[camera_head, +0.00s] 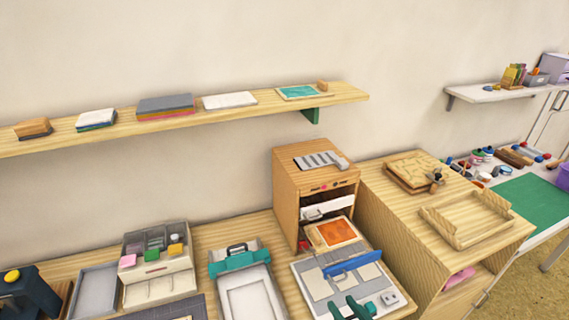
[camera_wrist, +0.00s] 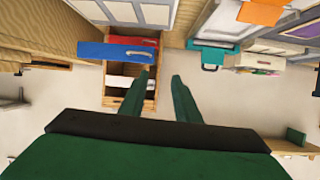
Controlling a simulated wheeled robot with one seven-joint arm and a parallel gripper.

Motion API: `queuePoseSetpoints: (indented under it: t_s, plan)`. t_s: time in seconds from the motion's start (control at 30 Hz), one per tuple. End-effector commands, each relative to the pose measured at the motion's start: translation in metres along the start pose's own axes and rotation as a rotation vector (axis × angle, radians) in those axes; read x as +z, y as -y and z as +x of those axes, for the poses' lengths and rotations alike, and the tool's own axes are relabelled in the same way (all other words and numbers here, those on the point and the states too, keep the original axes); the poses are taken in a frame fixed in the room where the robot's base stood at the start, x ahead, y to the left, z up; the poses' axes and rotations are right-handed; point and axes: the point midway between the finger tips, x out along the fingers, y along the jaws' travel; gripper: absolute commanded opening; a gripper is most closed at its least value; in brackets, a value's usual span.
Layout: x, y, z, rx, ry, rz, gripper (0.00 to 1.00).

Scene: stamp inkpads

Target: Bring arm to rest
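My gripper (camera_wrist: 162,74) shows in the wrist view as two dark green fingers with a clear gap between them. It is open, and nothing is held between the fingertips. The rest of my arm is not clearly visible.
A teal-clipped tray (camera_head: 238,262) and a stamp box (camera_head: 158,262) are to the left. A wall shelf (camera_head: 225,113) runs above.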

Motion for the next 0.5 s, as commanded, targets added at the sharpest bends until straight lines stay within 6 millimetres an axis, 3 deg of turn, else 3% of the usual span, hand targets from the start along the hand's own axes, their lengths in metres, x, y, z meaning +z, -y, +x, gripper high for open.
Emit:
queuePoseSetpoints:
  t_s: [0.27, 0.5]
  plan:
    - [0.027, 0.017, 0.015, 0.046, 0.001, 0.087, 0.29]
    - [0.071, 0.034, 0.022, 0.144, 0.007, 0.189, 0.29]
